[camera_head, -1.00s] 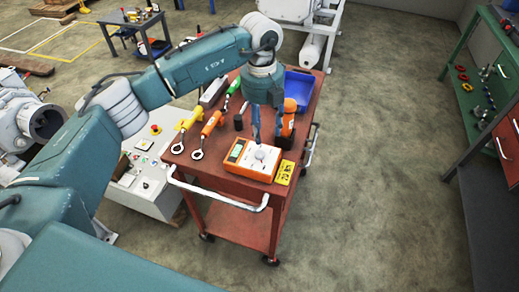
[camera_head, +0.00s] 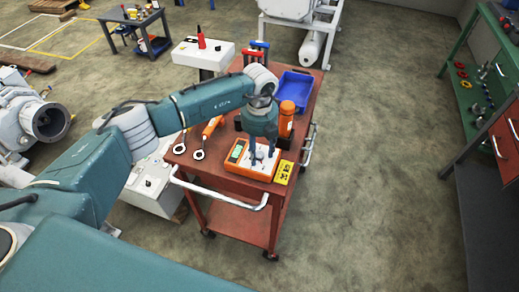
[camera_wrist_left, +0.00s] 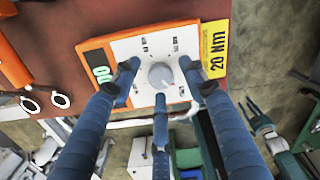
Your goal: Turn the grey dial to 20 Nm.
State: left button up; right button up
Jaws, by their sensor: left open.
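The orange device (camera_head: 248,171) with a white face lies on the red cart near its front edge. Its grey dial (camera_wrist_left: 161,75) shows clearly in the left wrist view, with small marks around it on the white face. A green display (camera_wrist_left: 101,74) sits at the device's left end. A yellow card (camera_wrist_left: 215,48) reading "20 Nm" lies beside the device. My left gripper (camera_head: 262,160) points down over the white face. In the left wrist view its three blue fingers (camera_wrist_left: 160,85) are spread around the dial, apart from it. In the head view the gripper hides the dial.
The red cart (camera_head: 217,181) has a white handle rail (camera_head: 225,197) in front. An orange bottle-like item (camera_head: 285,119) stands behind the device, with a blue bin (camera_head: 293,87) farther back. Tools with ring ends (camera_head: 199,154) lie left. Floor right of the cart is clear.

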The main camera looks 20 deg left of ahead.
pick_arm(q)
grip_shut()
